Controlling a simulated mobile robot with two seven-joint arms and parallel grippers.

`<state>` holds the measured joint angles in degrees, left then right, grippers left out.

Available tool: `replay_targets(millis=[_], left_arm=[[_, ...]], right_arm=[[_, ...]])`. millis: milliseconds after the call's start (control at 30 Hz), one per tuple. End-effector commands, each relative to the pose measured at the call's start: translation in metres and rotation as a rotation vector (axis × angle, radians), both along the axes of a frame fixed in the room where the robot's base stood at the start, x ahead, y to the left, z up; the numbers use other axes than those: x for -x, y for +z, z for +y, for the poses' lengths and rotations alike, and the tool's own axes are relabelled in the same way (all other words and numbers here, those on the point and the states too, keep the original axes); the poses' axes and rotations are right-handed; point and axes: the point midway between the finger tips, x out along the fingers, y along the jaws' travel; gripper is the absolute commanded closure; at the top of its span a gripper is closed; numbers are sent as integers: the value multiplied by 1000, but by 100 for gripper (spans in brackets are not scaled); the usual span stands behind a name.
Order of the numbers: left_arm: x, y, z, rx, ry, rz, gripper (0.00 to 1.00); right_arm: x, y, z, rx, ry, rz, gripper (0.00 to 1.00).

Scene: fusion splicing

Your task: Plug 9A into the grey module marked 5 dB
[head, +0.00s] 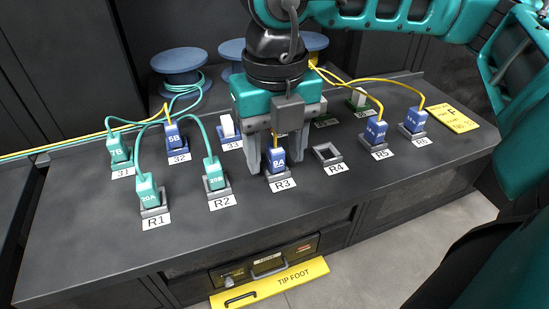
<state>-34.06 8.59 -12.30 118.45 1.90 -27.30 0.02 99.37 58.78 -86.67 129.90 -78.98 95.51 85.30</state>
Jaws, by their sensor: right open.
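Plug 9A (277,162) is a blue block with a yellow cable, upright in the holder marked R3 (280,173). My right gripper (272,163) points down over it, open, with a finger on each side of the plug; I cannot tell whether they touch it. Behind the gripper, a white-grey block (228,126) stands at the place marked 33. No 5 dB marking is legible, so I cannot tell which block is the module. My left gripper is not in view.
Plugs 20A (148,191) and 20B (214,173) stand at R1 and R2. Holder R4 (327,152) is empty. Blue plugs stand at R5 (375,133) and R6 (413,121). Plugs 7B (117,148) and 5B (175,135) stand at left. Loose cables arch behind them.

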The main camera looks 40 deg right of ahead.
Motion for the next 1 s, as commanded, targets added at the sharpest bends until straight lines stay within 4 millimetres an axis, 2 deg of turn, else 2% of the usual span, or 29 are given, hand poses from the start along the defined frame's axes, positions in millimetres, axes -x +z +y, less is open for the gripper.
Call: replay_targets(millis=[133,700,1000], left_arm=[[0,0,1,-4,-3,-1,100],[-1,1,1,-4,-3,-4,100],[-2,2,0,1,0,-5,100]], right_arm=[[0,0,0,0,0,1,45],[0,0,0,0,0,1,99],[0,0,0,0,0,1,100]])
